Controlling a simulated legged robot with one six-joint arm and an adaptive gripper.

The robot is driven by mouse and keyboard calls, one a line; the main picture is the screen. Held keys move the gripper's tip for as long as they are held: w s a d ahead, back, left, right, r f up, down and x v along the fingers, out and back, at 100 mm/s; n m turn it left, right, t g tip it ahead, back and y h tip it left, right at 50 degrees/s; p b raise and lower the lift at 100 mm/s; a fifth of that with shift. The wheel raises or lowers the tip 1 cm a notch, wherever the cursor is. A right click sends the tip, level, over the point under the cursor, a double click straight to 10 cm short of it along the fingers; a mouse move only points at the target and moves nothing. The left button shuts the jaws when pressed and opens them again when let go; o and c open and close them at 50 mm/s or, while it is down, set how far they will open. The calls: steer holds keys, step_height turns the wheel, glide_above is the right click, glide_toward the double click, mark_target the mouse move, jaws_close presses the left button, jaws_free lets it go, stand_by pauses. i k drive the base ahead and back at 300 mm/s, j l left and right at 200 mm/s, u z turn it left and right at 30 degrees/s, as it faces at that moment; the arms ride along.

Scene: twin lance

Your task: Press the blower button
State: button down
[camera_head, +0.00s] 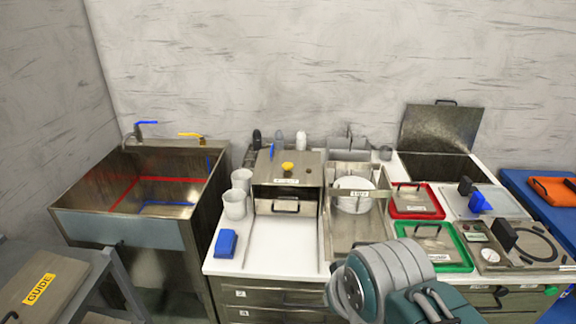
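A steel box (265,189) stands on the white counter left of centre. A yellow, button-like knob (287,167) sits on its sloped top, with a small label below it and a small dark spot to its right. I cannot read the label, so I cannot tell for sure whether this knob is the blower button. A grey and teal part of my arm shows at the bottom, right of centre, apart from the box. My gripper and its fingertips are not in view.
Left of the box are white cups (235,204) and a blue block (226,243). A steel sink (138,235) is at the far left. To the right are a steel basin (350,240), a red tray (396,211) and a green tray (463,262). The white counter front is clear.

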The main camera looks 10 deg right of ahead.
mark_target(287, 167)
steer(key=i+j+z, duration=0.2)
steer(key=i, duration=0.65)
steer(key=l, duration=0.1)
